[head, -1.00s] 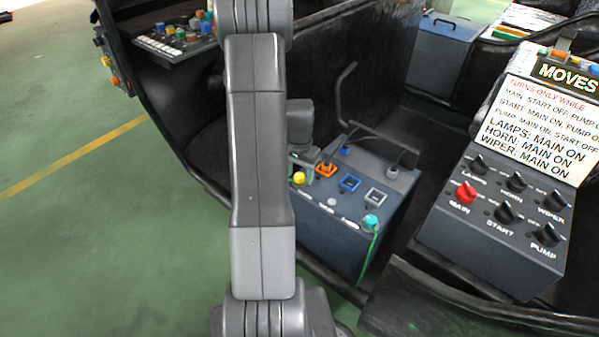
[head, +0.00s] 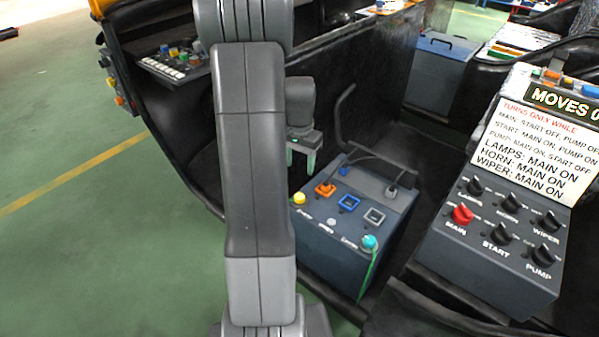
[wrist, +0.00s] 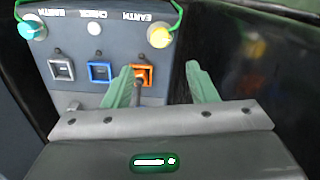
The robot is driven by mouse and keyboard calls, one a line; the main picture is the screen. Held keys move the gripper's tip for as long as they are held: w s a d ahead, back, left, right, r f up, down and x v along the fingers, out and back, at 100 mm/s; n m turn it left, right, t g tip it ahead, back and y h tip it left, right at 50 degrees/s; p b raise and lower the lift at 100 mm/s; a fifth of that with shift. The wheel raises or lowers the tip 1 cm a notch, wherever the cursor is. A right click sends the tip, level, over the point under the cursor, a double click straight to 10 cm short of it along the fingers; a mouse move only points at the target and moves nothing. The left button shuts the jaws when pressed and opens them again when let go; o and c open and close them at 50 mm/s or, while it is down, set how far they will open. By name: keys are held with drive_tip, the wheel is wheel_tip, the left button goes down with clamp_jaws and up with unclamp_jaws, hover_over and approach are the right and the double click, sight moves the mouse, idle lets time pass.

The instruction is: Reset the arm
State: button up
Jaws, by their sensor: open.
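My arm stands upright across the left-middle of the head view. My gripper (head: 302,160) hangs above the back left of the grey socket box, partly behind my arm link. In the wrist view my gripper (wrist: 160,85) shows two green fingers spread apart with nothing between them that they hold. The socket box (head: 320,240) carries an orange socket (head: 325,189), a blue socket (head: 349,203), a grey socket (head: 375,216), a yellow knob (head: 299,198) and a teal plug (head: 369,242) with a green cable. The fingers are apart from the box.
A knob panel (head: 500,240) with a red MAIN knob (head: 462,214) and a MOVES sign stands at right. A black partition (head: 370,80) rises behind the box. A button panel (head: 172,62) is at back left.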

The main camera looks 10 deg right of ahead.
sight(300, 196)
drive_tip(key=shift+r, duration=0.6)
wheel_tip(300, 196, down, 14)
drive_tip(key=b, duration=0.2)
drive_tip(key=shift+b, duration=0.3)
drive_tip(key=shift+r, duration=0.15)
